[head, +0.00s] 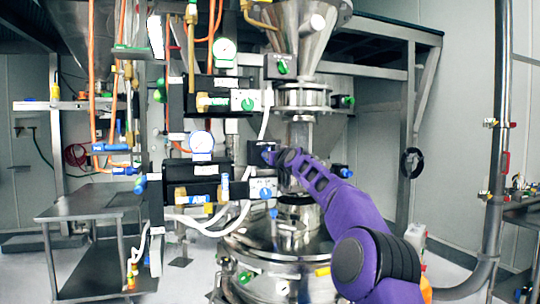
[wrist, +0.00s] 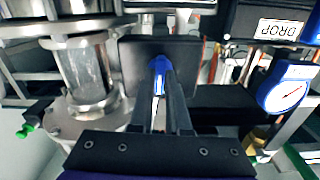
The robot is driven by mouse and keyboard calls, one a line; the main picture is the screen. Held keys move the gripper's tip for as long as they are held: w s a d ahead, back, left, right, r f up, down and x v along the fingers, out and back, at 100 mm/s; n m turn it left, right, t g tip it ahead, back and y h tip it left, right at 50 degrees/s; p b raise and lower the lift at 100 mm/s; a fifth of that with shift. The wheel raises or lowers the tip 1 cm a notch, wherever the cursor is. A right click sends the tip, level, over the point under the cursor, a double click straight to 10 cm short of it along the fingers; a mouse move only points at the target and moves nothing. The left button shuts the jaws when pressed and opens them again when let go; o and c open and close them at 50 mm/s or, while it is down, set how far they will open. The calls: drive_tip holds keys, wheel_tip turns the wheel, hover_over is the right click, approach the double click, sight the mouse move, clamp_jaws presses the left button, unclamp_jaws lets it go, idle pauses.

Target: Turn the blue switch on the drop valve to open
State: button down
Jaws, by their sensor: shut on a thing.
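My gripper (head: 275,157) reaches in from the lower right to a dark valve box (head: 261,147) in the head view. In the wrist view my gripper (wrist: 163,90) is shut on the blue switch (wrist: 160,68), whose handle sits between the two dark fingers. The switch is mounted on the face of the dark square box (wrist: 134,62). A DROP label (wrist: 280,30) shows upside down at the upper right. The fingers hide part of the switch, and I cannot read its open or closed marks.
A white box with another blue switch (head: 263,188) is just below. Boxes with green switches (head: 282,67) are above. Pressure gauges (head: 201,142) and hoses stand left. The metal vessel (head: 275,262) is below. In the wrist view a blue gauge (wrist: 290,88) is at right and a clear tube (wrist: 85,68) at left.

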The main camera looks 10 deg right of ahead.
drive_tip(key=m, duration=0.5)
drive_tip(key=shift+f+p, duration=0.1)
drive_tip(key=shift+p, duration=0.3)
idle(0.4)
drive_tip(key=c, duration=0.9)
unclamp_jaws()
drive_tip(key=shift+d, duration=0.1)
drive_tip(key=shift+s+d+b, duration=0.55)
drive_tip(key=shift+s+b, duration=0.85)
drive_tip(key=shift+s, duration=1.45)
drive_tip(key=shift+s+d+b, duration=0.55)
drive_tip(key=shift+s+b, duration=0.9)
drive_tip(key=shift+s, duration=1.35)
drive_tip(key=shift+s+d+b, duration=0.55)
drive_tip(key=shift+s+b, duration=0.85)
drive_tip(key=shift+s, duration=1.45)
